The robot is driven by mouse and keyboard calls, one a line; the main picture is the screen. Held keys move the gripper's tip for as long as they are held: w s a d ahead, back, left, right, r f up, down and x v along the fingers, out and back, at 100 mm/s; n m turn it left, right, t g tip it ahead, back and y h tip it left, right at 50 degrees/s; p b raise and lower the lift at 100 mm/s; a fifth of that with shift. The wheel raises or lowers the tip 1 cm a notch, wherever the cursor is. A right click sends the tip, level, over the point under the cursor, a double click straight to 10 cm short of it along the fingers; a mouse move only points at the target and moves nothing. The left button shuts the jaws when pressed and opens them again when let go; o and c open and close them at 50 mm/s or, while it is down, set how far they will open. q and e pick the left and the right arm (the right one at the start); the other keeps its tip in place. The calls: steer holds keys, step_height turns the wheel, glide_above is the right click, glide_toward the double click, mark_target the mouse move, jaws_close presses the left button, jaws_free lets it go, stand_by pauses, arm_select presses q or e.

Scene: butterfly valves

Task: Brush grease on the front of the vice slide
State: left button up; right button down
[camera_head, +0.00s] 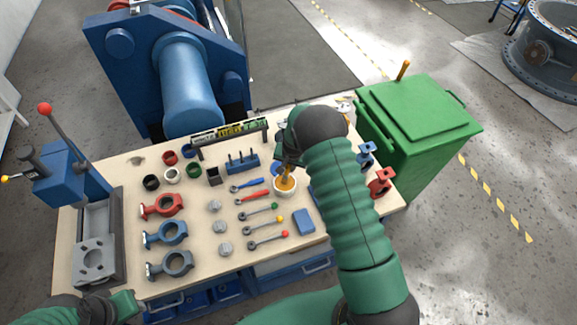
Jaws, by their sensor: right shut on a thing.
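The vice (95,220) stands at the left end of the workbench, with a grey slide and plate at its near end and a blue body behind. A white pot (284,192) with amber grease stands right of the bench's middle. My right gripper (289,162) is over the pot, shut on a brush (286,179) whose lower part is at the grease. The forearm and wrist hide most of the fingers. My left gripper (128,306) is at the bottom left, near the bench's front edge, and its fingers are not clear.
Red and blue valve bodies (166,235), grey discs and several coloured handles (262,218) lie between the vice and pot. A blue block (304,222) lies right of them. A green bin (415,115) stands at the bench's right. A large blue machine (175,70) is behind.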

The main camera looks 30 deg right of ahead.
mark_target(289, 169)
stand_by(0.4)
steer(key=shift+r+p, duration=2.3)
steer(key=shift+r, duration=1.2)
